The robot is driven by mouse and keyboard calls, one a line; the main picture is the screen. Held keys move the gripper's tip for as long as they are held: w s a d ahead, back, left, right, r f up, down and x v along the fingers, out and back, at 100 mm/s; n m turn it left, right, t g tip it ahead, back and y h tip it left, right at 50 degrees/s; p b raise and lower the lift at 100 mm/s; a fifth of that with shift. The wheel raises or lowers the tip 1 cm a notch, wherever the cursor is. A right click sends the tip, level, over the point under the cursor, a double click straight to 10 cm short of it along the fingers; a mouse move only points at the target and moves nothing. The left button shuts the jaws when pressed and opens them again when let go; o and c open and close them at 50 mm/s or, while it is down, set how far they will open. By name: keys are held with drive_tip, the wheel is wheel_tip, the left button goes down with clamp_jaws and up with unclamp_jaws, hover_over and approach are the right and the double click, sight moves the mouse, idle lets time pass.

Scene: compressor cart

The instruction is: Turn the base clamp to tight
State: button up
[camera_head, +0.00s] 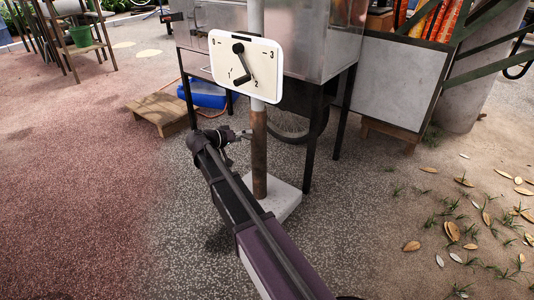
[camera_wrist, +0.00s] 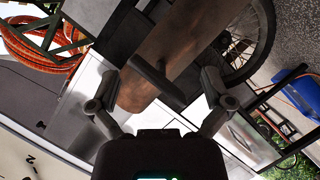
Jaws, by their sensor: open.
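A white panel (camera_head: 262,66) with numbered marks and a black crank handle (camera_head: 240,64) is mounted on the upright post. The post has a brown lower section (camera_head: 259,150) and stands on a white base block (camera_head: 282,198). My gripper (camera_head: 248,133) is beside the brown section, below the panel. In the wrist view my gripper (camera_wrist: 160,88) is open, with a dark bar-shaped handle (camera_wrist: 156,76) in front of the brown section, between and just beyond the fingers. They look apart from it. I cannot tell for sure that this bar is the base clamp; no tight mark is readable.
A metal cart (camera_head: 310,50) on dark legs, with a wheel (camera_head: 290,125), stands close behind the post. A blue container (camera_head: 208,94) and a low wooden platform (camera_head: 160,113) are to the left. The paved floor at left is clear; leaves (camera_head: 452,231) lie at right.

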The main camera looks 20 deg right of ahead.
drive_tip(key=shift+a, duration=0.15)
drive_tip(key=p+v, duration=0.4)
drive_tip(key=v, duration=0.9)
drive_tip(key=s+d+r+n+g+y+p, duration=0.2)
drive_tip(key=s+d+g+y+p, duration=0.3)
drive_tip(key=s+d+p, duration=0.55)
drive_tip(key=s+d+r+n+y+p, duration=0.2)
drive_tip(key=s+r+y+p, duration=0.6)
drive_tip(key=s+p, duration=0.4)
drive_tip(key=shift+s+n+p, duration=0.3)
drive_tip(key=shift+s, duration=0.25)
drive_tip(key=shift+s+f, duration=0.1)
idle(0.3)
wheel_tip(320, 180, up, 32)
drive_tip(key=y+p, duration=0.1)
drive_tip(key=p, duration=3.1)
drive_tip(key=shift+s, duration=0.5)
